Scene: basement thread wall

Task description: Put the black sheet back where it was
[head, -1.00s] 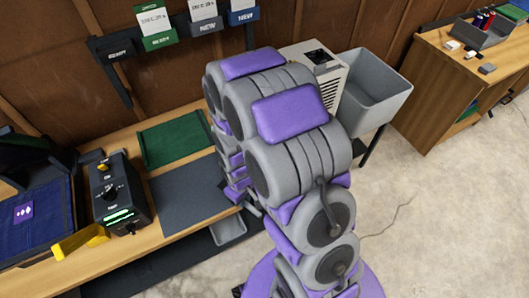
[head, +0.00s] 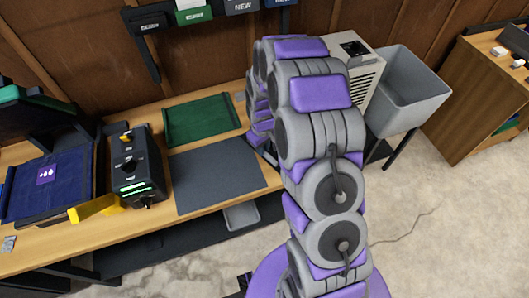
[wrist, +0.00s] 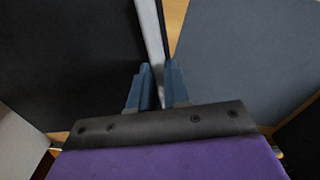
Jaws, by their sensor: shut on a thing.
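In the wrist view my gripper (wrist: 160,87) has its two blue fingers close together around a thin pale edge strip. A large black sheet (wrist: 65,55) lies along the left of this strip and looks held by that edge; the fingertips partly hide the contact. A dark grey flat sheet or mat (wrist: 245,55) fills the right side.
A wall rack (head: 150,22) with labelled holders hangs above the bench. A grey bin (head: 405,90) stands at right.

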